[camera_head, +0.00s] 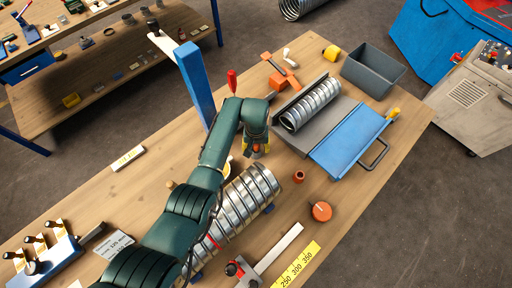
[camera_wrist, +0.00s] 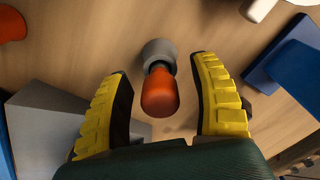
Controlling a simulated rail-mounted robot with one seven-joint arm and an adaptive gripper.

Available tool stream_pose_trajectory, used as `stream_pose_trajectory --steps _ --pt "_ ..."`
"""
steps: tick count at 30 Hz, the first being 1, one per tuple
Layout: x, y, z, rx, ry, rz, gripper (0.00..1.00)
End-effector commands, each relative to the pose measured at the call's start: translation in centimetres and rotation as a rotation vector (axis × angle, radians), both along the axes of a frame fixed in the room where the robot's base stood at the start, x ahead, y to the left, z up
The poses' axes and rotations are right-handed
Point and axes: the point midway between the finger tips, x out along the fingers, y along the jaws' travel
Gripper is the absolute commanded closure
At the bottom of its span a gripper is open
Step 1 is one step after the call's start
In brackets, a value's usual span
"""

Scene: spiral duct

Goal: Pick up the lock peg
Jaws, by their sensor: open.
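The lock peg, as I take it, is an orange-red rounded knob (camera_wrist: 160,93) with a grey collar behind it in the wrist view. It lies between the two yellow ribbed fingers of my gripper (camera_wrist: 160,75), with gaps visible on both sides. The fingers are open and hold nothing. In the head view my gripper (camera_head: 256,153) points down over the workbench, beyond the spiral duct (camera_head: 245,205). A small orange spot shows at the fingers there; my arm hides most of that area.
A blue post (camera_head: 196,85) stands left of my gripper. A grey tray with a ribbed duct (camera_head: 310,104), a blue plate (camera_head: 348,138) and a grey bin (camera_head: 373,72) lie to the right. A small orange ring (camera_head: 299,177) and an orange disc (camera_head: 321,211) rest nearer on the wooden bench.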

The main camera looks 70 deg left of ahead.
Motion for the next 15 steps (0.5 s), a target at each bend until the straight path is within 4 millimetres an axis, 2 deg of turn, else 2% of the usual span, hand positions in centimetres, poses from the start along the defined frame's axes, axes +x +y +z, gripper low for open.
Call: stream_pose_trajectory --steps 2,3,12,15 --pt "0.01 0.02 0.05 0.001 0.0 0.0 0.38" --pt "0.01 0.02 0.06 0.001 0.0 0.0 0.43" --pt "0.0 0.02 0.08 0.001 0.0 0.0 1.0" --pt "0.01 0.03 0.09 0.001 0.0 0.0 1.0"
